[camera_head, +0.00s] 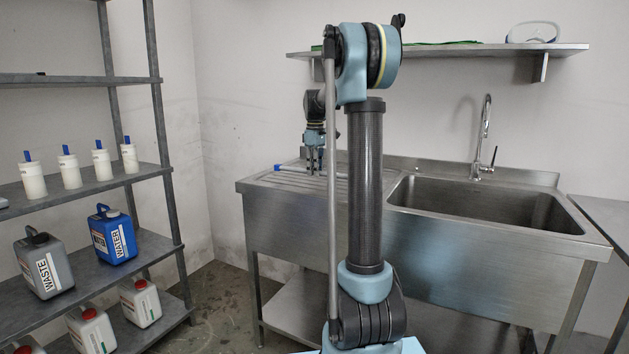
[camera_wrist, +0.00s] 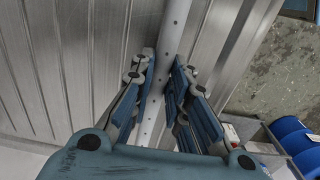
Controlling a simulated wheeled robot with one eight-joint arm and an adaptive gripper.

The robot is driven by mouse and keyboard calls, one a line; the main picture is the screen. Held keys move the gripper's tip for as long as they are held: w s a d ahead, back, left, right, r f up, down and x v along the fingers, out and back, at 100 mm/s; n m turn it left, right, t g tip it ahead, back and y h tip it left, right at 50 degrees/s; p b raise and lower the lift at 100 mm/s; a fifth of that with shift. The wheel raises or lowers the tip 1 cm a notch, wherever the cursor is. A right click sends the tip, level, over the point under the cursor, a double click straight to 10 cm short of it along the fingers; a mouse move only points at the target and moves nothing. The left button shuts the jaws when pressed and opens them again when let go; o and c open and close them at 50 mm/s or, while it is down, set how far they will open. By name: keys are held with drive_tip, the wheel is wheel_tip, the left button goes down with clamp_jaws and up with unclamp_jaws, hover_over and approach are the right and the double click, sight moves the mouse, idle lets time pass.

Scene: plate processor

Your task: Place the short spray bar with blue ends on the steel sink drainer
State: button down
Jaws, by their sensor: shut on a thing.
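The short spray bar is a pale tube with small holes along it, seen between my fingers in the wrist view (camera_wrist: 176,32). In the head view its blue left end (camera_head: 278,167) shows beside my gripper, and part of the bar is hidden behind my arm. My gripper (camera_head: 315,170) points down over the steel sink drainer (camera_head: 262,181) and is shut on the bar; its fingers (camera_wrist: 163,68) lie on both sides of it. The ribbed drainer (camera_wrist: 50,70) fills the left of the wrist view. The bar is low over it; I cannot tell whether they touch.
The sink basin (camera_head: 480,205) with its tap (camera_head: 483,140) is right of the drainer. A wall shelf (camera_head: 450,50) hangs above. A rack (camera_head: 95,188) at left holds white bottles and canisters, including a blue one (camera_head: 113,235). Bare drainer surface lies around the bar.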

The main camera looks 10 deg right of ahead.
drive_tip(key=shift+d+f, duration=0.1)
drive_tip(key=shift+f, duration=1.7)
drive_tip(key=c, duration=1.5)
unclamp_jaws()
drive_tip(key=shift+c, duration=0.2)
